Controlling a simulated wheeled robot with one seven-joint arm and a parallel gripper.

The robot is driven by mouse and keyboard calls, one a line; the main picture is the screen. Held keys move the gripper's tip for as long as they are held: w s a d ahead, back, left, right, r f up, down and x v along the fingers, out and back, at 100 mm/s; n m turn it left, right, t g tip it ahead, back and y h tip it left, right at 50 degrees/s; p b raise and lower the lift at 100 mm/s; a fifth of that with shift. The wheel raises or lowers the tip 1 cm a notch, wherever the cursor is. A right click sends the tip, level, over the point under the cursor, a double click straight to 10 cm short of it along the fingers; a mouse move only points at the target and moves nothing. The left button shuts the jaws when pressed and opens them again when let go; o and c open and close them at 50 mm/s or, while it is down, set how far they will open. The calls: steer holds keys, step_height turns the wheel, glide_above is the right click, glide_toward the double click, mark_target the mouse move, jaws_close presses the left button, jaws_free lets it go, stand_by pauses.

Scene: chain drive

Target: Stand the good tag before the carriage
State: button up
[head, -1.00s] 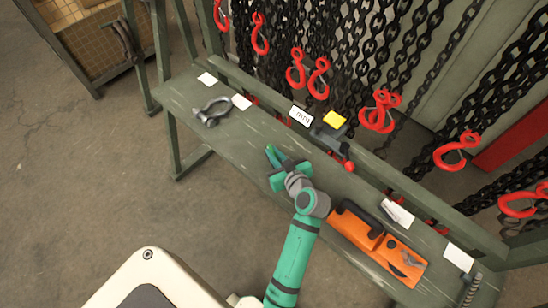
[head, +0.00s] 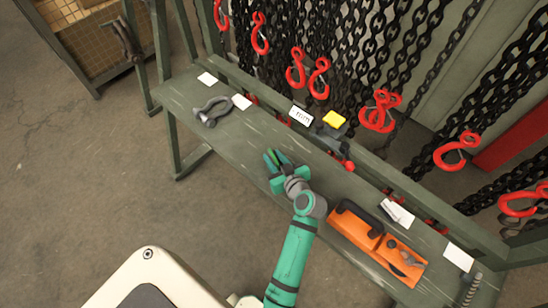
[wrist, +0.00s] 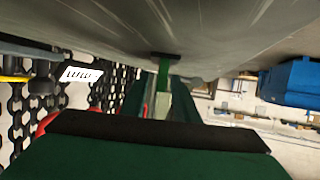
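A white tag with dark marks (head: 300,115) stands at the bench's back edge; it shows upside down in the wrist view (wrist: 80,74). Just right of it is a dark grey device with a yellow top (head: 334,119) and a red knob, possibly the carriage. Other white cards lie left (head: 242,102), far left (head: 207,79) and right (head: 458,257). I cannot tell which tag is the good one. My gripper (head: 273,156) is low over the bench, in front of the marked tag and apart from it. Its fingers look parted, with nothing clearly held.
The green bench (head: 250,135) has a grey shackle (head: 212,110) at left and an orange tool case (head: 375,245) at right. A card with a dark item (head: 397,212) lies behind the case. Chains with red hooks (head: 378,112) hang along the back. The bench front is mostly clear.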

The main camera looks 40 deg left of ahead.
steer(key=shift+r, duration=0.1)
steer(key=shift+d+r, duration=0.15)
steer(key=shift+d, duration=0.05)
steer(key=v, duration=1.1)
steer(key=shift+s+d+r, duration=0.2)
